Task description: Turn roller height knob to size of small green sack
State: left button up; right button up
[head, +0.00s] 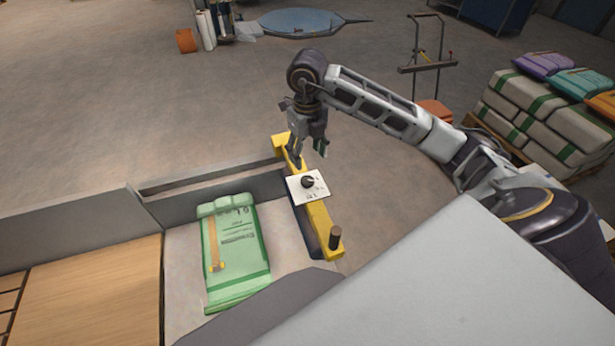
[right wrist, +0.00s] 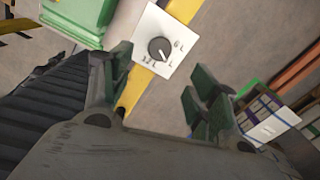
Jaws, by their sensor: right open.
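The roller height knob (head: 308,182) is a small black dial on a white plate (head: 319,193) fixed to a yellow bar (head: 323,222). In the right wrist view the knob (right wrist: 160,49) shows a pale pointer line, with letters printed around it on the white plate (right wrist: 180,16). The green sack (head: 236,258) lies flat in the grey bay left of the bar; its edge shows in the right wrist view (right wrist: 78,14). My right gripper (head: 309,150) is open and empty, pointing down just above and behind the knob, apart from it. My left gripper is not in view.
A dark upright peg (head: 335,238) stands at the near end of the yellow bar. A grey wall (head: 218,191) bounds the bay, and a wooden surface (head: 88,300) lies to its left. Stacked sacks (head: 540,115) and a hand truck (head: 427,66) stand at the right back.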

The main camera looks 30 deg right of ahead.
aim_at(307, 180)
jog(key=shift+f+p, duration=0.55)
jog(key=shift+f, duration=4.75)
jog(key=c, duration=1)
